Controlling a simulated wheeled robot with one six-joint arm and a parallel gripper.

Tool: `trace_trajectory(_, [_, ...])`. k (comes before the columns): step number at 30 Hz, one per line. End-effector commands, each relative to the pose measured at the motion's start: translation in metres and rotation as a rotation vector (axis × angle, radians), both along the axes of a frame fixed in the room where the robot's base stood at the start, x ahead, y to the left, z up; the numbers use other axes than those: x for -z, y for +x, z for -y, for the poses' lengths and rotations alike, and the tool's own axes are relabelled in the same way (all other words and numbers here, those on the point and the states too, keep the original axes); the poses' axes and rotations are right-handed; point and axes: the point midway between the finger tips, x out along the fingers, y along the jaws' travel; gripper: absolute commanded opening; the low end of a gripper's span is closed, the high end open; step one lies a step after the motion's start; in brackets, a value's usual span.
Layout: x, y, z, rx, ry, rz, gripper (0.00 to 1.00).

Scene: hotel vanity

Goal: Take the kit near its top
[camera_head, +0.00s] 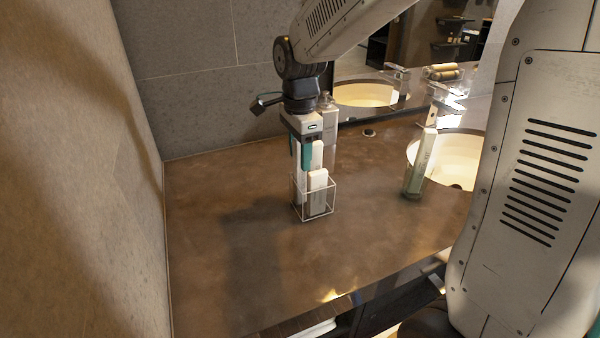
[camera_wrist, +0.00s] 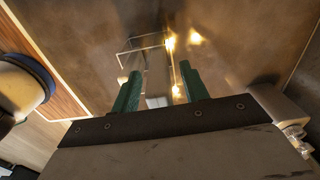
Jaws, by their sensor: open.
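White upright packs, which look like kits, stand in a clear open-topped holder (camera_head: 327,208) on the brown counter. The front pack (camera_head: 318,192) is low in the holder; a taller white pack (camera_head: 317,156) rises behind it, close to my gripper. My gripper (camera_head: 306,168) points down over the holder with its green fingers apart. I cannot tell whether the fingers touch a pack.
A clear bottle (camera_head: 328,118) stands just behind my gripper. A green-and-white tall container (camera_head: 418,165) stands right, beside the lit sink basin (camera_head: 450,158). A wall closes the left side. The counter (camera_head: 225,275) is clear in front and left of the holder.

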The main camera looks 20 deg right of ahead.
Motion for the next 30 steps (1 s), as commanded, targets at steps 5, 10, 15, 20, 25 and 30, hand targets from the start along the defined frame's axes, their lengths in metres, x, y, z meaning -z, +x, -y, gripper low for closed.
trace_trajectory(5, [0.006,0.000,0.000,0.000,0.000,0.001,0.45])
trace_trajectory(10, [0.006,0.000,0.000,-0.001,0.000,0.001,0.33])
trace_trajectory(15, [0.006,0.000,0.000,-0.001,0.000,0.001,0.00])
trace_trajectory(20, [0.006,0.000,0.000,-0.001,0.000,0.001,0.00])
trace_trajectory(25, [0.004,0.000,0.000,-0.001,0.000,0.002,0.00])
trace_trajectory(30, [-0.009,0.000,0.000,-0.001,0.000,0.003,0.00])
